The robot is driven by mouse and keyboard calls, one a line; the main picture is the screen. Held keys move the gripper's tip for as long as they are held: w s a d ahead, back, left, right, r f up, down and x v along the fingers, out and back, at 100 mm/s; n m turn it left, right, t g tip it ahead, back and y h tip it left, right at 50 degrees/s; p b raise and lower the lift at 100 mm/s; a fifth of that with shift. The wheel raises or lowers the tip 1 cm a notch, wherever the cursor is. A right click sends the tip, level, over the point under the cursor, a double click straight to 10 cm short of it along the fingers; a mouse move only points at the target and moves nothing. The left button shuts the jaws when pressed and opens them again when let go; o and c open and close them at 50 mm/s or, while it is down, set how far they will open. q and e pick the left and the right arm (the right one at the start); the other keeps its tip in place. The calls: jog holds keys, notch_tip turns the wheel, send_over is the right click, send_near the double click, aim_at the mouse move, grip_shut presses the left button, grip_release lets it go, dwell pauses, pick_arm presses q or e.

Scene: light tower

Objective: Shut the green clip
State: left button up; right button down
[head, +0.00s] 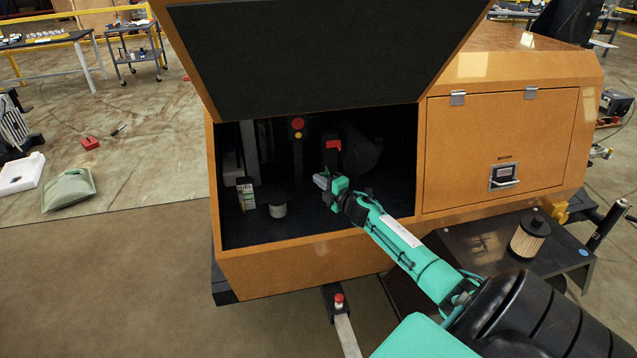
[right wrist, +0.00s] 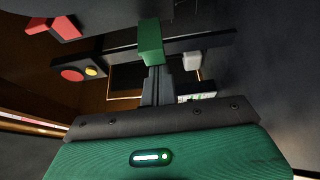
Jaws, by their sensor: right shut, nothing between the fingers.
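The green clip shows in the right wrist view as a small green block (right wrist: 150,42) beside a long dark bar. My right gripper (right wrist: 157,72) is shut and empty, its grey fingers pointing at the block. The fingertips appear right below the block in that view; I cannot tell whether they touch it. In the head view my right gripper (head: 320,182) is inside the open compartment of the orange housing (head: 290,262). I cannot make out the clip apart from the gripper there. My left gripper is not in view.
A red part (head: 332,145) and a panel with red and yellow buttons (head: 297,128) are inside, near the gripper. A pale cylinder (head: 278,210) and a small carton (head: 246,195) stand on the compartment floor. The raised dark lid (head: 320,60) hangs above.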

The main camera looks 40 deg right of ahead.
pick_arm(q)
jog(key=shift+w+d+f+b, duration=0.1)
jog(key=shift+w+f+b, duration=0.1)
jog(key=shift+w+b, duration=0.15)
pick_arm(e)
jog(key=shift+s+d+n+y, duration=0.2)
jog(key=shift+n+y, duration=0.4)
jog(key=shift+y, duration=0.4)
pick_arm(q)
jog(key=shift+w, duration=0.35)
pick_arm(e)
jog(key=shift+s+n+y, duration=0.1)
jog(key=shift+n+y, duration=0.2)
jog(key=shift+y, duration=0.1)
pick_arm(q)
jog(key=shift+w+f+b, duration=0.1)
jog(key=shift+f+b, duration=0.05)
jog(key=shift+b, duration=0.25)
pick_arm(e)
jog(key=shift+s+d, duration=0.1)
jog(key=shift+s, duration=0.1)
